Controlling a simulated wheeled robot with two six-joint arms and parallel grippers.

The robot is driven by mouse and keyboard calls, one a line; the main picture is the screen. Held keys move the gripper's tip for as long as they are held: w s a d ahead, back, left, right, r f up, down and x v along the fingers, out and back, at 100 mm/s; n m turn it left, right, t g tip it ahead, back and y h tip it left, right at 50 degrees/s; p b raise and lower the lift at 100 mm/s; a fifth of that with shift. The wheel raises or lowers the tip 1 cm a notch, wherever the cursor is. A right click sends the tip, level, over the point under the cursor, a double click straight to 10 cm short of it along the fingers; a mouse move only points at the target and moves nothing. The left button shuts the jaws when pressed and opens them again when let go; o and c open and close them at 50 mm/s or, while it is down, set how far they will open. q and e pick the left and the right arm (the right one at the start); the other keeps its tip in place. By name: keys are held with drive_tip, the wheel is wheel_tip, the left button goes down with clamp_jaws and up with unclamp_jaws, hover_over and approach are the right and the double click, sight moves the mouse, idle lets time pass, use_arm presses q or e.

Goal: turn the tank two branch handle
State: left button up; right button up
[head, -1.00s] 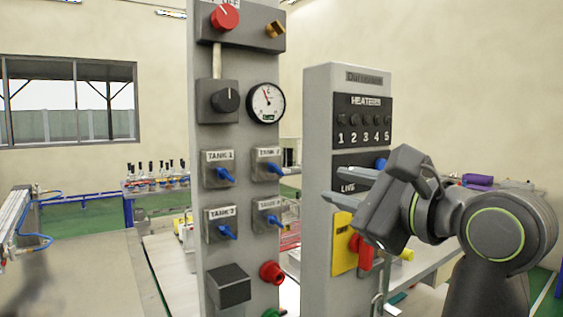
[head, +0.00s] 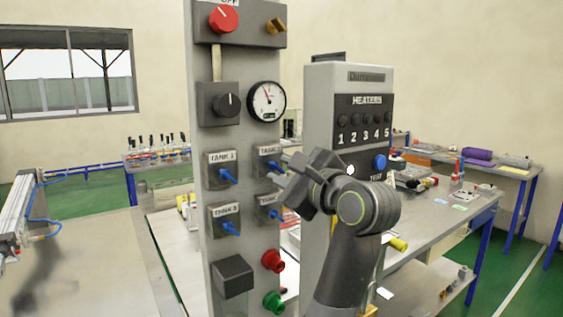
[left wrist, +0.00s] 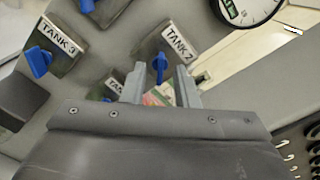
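The tank two branch valve (head: 263,152) is a grey plate on the tall grey panel, with its label partly covered. Its blue handle (head: 275,167) points down to the right. In the left wrist view the blue handle (left wrist: 160,64) appears between my fingertips, close beyond them; I cannot tell whether they touch it. My left gripper (head: 283,171) is at the panel's right side, beside the tank two and tank four valves. Its two fingers (left wrist: 163,78) are apart, with nothing gripped between them. My right gripper is not in view.
The tank one handle (head: 228,176), tank three handle (head: 231,228) and tank four handle (head: 275,214) are close by. A gauge (head: 267,101) sits just above tank two. A heater panel (head: 347,80) stands right, behind my arm.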

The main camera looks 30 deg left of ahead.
use_arm(q)
drive_tip(key=shift+w+a, duration=0.25)
drive_tip(key=shift+a, duration=0.3)
drive_tip(key=shift+c, duration=0.2)
clamp_jaws()
